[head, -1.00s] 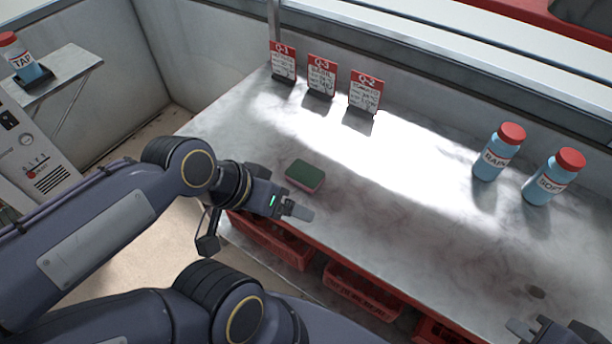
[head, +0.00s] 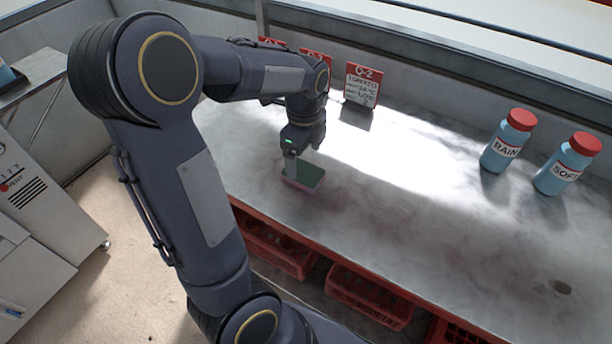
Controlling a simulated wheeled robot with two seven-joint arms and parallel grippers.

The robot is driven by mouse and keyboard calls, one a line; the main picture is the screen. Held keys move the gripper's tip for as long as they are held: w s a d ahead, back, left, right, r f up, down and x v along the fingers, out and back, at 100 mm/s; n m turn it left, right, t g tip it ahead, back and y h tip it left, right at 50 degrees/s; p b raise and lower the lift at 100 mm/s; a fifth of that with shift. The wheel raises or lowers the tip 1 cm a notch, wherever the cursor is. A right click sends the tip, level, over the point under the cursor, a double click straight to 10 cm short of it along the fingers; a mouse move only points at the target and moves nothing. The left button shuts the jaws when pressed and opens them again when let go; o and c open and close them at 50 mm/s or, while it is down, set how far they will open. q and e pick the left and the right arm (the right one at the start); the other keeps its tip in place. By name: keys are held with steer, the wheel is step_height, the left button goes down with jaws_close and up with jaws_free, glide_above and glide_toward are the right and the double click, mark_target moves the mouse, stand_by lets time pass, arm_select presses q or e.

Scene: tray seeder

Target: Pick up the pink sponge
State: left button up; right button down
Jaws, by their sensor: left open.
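The sponge (head: 306,180) lies flat on the marble counter, with a dark green top and a pink lower side. My left gripper (head: 290,170) points down at its left end, with the jaws open. The near finger overlaps the sponge's left end in the picture. The far finger is hidden, so I cannot tell whether the fingers touch or straddle the sponge. My right gripper is out of the picture.
Blue bottles labelled RAIN (head: 502,146) and SOFT (head: 564,168) stand at the right. The Q-2 sign (head: 362,86) stands at the back, with two more signs partly behind my left arm. Red crates (head: 368,296) sit under the counter (head: 430,215). The middle of the counter is clear.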

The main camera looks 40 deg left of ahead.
mark_target(303, 171)
arm_select(q)
steer(key=f, duration=0.6)
steer(key=shift+w+a+b, duration=0.2)
steer(key=shift+a+b, duration=0.1)
steer(key=shift+b, duration=0.05)
steer(key=c, duration=1.2)
steer(key=shift+o, duration=0.2)
steer(key=shift+r, duration=0.55)
step_height(303, 171, up, 3)
steer(key=shift+d+f+p, duration=0.1)
steer(key=shift+f+p, duration=0.1)
steer(key=shift+p, duration=0.15)
steer(key=s+d+r+p, duration=0.1)
steer(key=s+d+r, duration=0.8)
steer(key=s, duration=0.1)
steer(key=shift+s+d+r, duration=0.15)
steer(key=shift+s, duration=0.05)
